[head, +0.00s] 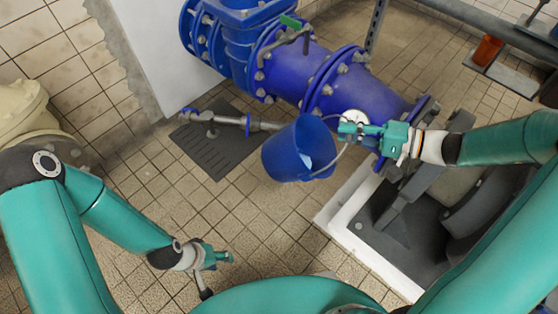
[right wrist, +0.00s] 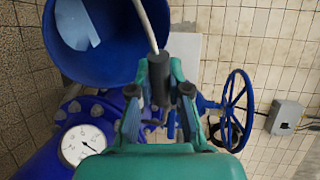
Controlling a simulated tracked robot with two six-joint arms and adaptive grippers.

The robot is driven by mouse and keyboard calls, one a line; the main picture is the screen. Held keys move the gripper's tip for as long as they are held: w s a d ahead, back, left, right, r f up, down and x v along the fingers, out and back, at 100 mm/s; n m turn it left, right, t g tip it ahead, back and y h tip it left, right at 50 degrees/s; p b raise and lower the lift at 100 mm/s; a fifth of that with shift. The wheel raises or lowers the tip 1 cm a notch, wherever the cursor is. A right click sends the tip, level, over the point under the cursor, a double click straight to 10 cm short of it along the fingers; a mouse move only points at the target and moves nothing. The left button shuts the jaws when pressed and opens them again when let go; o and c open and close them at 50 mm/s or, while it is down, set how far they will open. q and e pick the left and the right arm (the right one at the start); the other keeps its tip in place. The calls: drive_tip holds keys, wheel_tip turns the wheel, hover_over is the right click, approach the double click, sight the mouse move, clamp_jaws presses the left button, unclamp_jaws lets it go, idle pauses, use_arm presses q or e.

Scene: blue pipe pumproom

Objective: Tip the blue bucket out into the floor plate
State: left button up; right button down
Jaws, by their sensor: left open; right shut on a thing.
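The blue bucket (head: 283,157) hangs in the air in the middle of the head view. It looks tilted, its mouth facing right toward my right gripper, with a pale patch inside. My right gripper (head: 350,131) is shut on its thin handle. In the right wrist view the bucket (right wrist: 95,62) is at the upper left, and the handle runs down into the jaws (right wrist: 160,85). The dark grey floor plate (head: 200,158) lies on the tiles left of and partly behind the bucket. My left gripper (head: 218,272) is open and empty, low over the floor at lower left.
A large blue pipe (head: 350,90) with bolted flanges runs behind the bucket. A thin pipe with a small valve (head: 247,122) crosses the plate. A round gauge (right wrist: 82,145) and blue handwheel (right wrist: 237,105) show in the wrist view. A white-edged plinth (head: 345,220) stands at right.

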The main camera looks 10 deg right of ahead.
idle(0.6)
drive_tip(key=shift+w+d+f+y+b, duration=0.15)
drive_tip(key=shift+d+y+b, duration=0.15)
drive_tip(key=shift+d+b, duration=0.2)
drive_tip(key=shift+d+m+t+y+b, duration=0.4)
drive_tip(key=shift+d, duration=0.05)
idle(0.5)
drive_tip(key=shift+w+d+f+m+t+y+b, duration=0.1)
drive_tip(key=shift+d+m+t+y+b, duration=0.3)
drive_tip(key=shift+d+m+y+b, duration=0.45)
drive_tip(key=shift+d+n+h, duration=0.1)
drive_tip(key=shift+n+h, duration=0.15)
idle(0.4)
